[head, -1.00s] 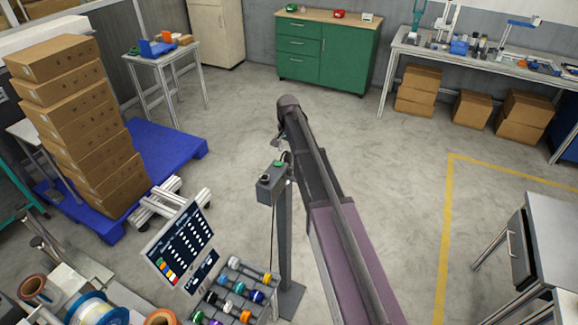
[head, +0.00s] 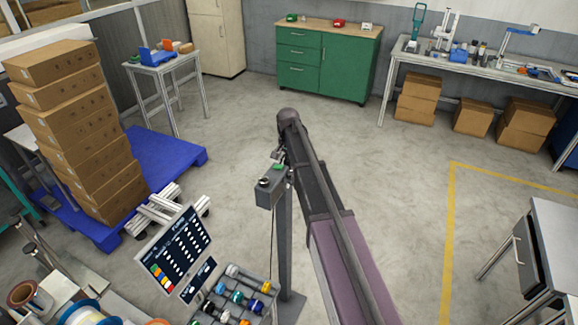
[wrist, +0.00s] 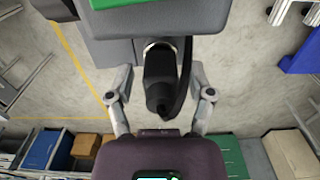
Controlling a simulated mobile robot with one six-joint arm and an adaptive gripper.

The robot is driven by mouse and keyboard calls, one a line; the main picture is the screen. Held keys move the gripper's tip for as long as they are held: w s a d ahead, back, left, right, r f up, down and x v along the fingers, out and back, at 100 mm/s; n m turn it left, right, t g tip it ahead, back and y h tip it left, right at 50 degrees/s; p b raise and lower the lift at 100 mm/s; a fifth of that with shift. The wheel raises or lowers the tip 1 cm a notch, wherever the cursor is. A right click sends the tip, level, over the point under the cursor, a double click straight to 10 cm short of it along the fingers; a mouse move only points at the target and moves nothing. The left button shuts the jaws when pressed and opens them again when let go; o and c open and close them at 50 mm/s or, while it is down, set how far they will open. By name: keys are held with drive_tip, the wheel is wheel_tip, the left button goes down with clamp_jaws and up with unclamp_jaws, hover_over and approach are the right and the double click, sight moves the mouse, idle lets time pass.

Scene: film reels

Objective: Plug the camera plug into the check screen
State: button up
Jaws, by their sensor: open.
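A black plug (wrist: 158,82) with a black cable sits at a metal ring on the grey box (wrist: 105,50) in the wrist view. I take it for the camera plug. In the head view the grey box (head: 270,190) stands on a post, and a thin cable hangs below it. My gripper (wrist: 160,78) is open, with one finger on each side of the plug and gaps between. In the head view my gripper (head: 279,156) is small beside the top of the box. I cannot tell which thing is the check screen.
A dark panel with rows of marks (head: 178,250) and a rack of coloured reels (head: 235,295) are near the post at lower left. Stacked cartons (head: 80,140) stand on a blue pallet. A grey table (head: 555,235) is at right. Open floor lies behind and right of my arm.

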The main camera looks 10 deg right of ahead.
clamp_jaws()
drive_tip(key=shift+r, duration=0.1)
